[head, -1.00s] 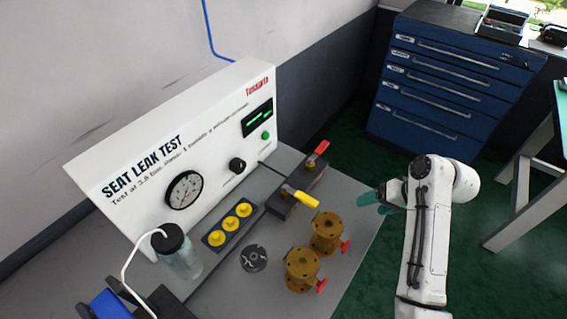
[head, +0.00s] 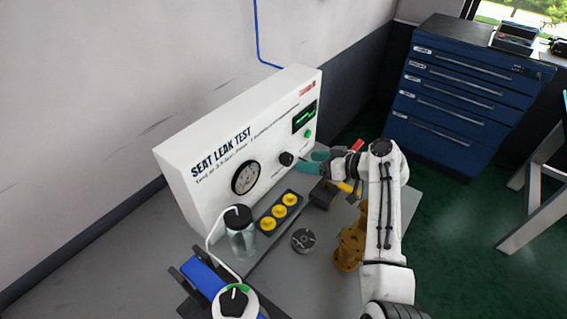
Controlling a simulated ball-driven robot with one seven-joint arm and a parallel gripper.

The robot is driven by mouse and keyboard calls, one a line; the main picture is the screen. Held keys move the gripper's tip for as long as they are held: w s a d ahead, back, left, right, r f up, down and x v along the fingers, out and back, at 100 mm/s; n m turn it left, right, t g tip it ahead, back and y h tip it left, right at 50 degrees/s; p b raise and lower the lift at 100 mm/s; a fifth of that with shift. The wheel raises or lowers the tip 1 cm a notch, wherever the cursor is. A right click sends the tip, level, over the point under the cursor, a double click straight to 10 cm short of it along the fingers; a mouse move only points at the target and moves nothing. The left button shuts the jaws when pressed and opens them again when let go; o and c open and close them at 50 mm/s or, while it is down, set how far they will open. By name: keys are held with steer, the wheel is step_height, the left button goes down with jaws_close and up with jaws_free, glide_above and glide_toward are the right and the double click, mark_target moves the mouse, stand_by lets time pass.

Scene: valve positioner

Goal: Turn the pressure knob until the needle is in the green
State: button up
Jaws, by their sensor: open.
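The pressure knob (head: 286,158) is a black round knob on the front of the white seat leak test panel (head: 205,195). The pressure gauge (head: 245,178) is a round dial to its left. Its needle and any green band are too small to read. My gripper (head: 303,162) has teal fingers and is open, just right of the knob with its fingertips toward it. I cannot tell whether they touch it. My arm hides part of the valves on the bench.
A green button (head: 307,133) and a display (head: 304,116) sit above the knob. A yellow-handled valve (head: 347,188), brass valves (head: 349,247), a tray of yellow caps (head: 279,212) and a bottle (head: 241,235) crowd the bench. A blue drawer cabinet (head: 460,95) stands behind.

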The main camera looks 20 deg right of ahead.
mark_target(291, 159)
steer(key=shift+p+x, duration=0.3)
steer(key=shift+x, duration=3.4)
steer(key=c, duration=1.1)
